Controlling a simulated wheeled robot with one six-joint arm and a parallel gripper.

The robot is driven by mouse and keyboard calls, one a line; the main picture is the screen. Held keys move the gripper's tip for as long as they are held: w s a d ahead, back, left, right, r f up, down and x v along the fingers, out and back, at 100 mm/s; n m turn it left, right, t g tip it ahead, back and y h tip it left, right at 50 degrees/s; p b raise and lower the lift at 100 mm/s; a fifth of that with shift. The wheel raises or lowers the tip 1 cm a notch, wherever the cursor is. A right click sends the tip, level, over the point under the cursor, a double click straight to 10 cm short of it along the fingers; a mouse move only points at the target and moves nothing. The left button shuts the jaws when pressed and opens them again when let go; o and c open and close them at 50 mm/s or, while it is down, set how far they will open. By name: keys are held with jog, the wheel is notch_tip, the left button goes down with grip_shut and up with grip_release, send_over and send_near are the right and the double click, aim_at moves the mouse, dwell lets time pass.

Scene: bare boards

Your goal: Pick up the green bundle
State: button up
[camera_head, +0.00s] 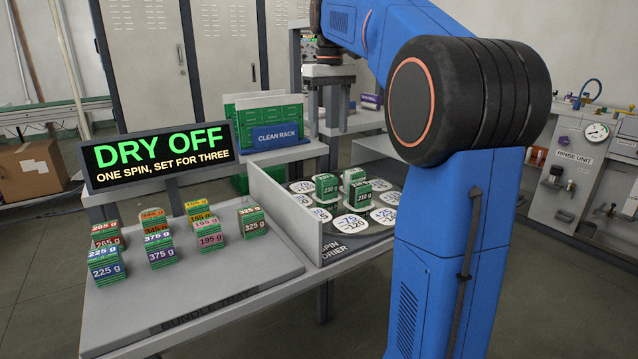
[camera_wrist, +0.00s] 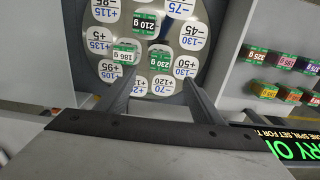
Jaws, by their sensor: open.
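Several green bundles with weight labels are in view. On the shelf at left, a bundle with a green label reading 325 g (camera_head: 254,222) stands at the right end of the group. Three more bundles stand on the round spin drier plate (camera_head: 345,224): a 230 g one (camera_head: 326,188), a 210 g one (camera_head: 364,193), and a third behind them. The wrist view shows these as 230 g (camera_wrist: 160,60), 210 g (camera_wrist: 146,26) and 186 g (camera_wrist: 126,53).
A grey divider (camera_head: 285,215) separates the shelf (camera_head: 185,290) from the drier. Other bundles, such as the 225 g (camera_head: 107,268) and 195 g (camera_head: 209,238), crowd the shelf. The DRY OFF sign (camera_head: 160,157) and clean rack (camera_head: 275,135) stand behind. The shelf's front is clear.

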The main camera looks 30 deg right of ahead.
aim_at(326, 177)
notch_tip(326, 177, down, 12)
jog(key=shift+w+r, duration=0.1)
jog(key=shift+w+f, duration=0.15)
jog(key=shift+f, duration=1.25)
jog(key=shift+w+f, duration=0.1)
jog(key=shift+f, duration=1.25)
jog(key=shift+c, duration=0.2)
jog(key=c, duration=1.3)
jog(key=shift+o, duration=0.2)
jog(key=shift+r, duration=0.15)
